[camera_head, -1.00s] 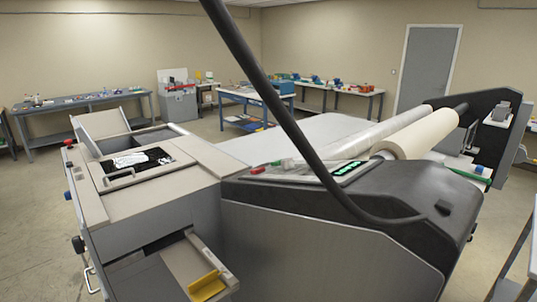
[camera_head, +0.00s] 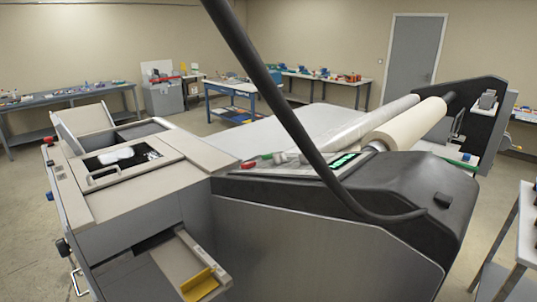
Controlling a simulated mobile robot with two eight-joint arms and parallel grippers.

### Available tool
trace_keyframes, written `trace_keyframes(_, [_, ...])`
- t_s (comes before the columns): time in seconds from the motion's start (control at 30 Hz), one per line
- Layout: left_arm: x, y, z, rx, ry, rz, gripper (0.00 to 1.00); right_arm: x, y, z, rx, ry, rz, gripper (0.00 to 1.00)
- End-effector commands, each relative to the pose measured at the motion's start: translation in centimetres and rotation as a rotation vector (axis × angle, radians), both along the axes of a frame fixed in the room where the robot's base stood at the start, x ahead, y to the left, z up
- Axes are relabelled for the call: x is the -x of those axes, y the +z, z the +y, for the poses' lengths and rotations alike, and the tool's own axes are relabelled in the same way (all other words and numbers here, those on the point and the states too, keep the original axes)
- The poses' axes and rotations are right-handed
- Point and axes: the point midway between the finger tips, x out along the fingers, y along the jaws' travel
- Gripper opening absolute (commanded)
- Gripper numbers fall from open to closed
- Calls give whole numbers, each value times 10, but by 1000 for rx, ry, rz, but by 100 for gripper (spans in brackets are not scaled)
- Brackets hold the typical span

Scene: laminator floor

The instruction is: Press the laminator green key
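The laminator (camera_head: 320,230) fills the middle of the head view, with a grey side panel and a dark top cover. Neither of my grippers is in view.
A beige cabinet (camera_head: 130,190) with an open drawer (camera_head: 190,265) adjoins the laminator on the left. A cream roll (camera_head: 408,128) lies behind the cover. A table (camera_head: 526,235) stands at the right edge. Open floor (camera_head: 28,205) shows at the left.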

Motion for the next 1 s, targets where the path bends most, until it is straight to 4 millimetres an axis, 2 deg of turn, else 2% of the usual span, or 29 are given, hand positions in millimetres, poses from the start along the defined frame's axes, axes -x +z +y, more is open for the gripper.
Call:
trace_keyframes(0.03, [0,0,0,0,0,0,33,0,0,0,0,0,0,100])
trace_keyframes(0.2, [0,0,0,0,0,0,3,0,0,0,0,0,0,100])
trace_keyframes(0.23, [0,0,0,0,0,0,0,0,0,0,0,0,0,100])
trace_keyframes(1.0, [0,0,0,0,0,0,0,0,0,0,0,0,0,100])
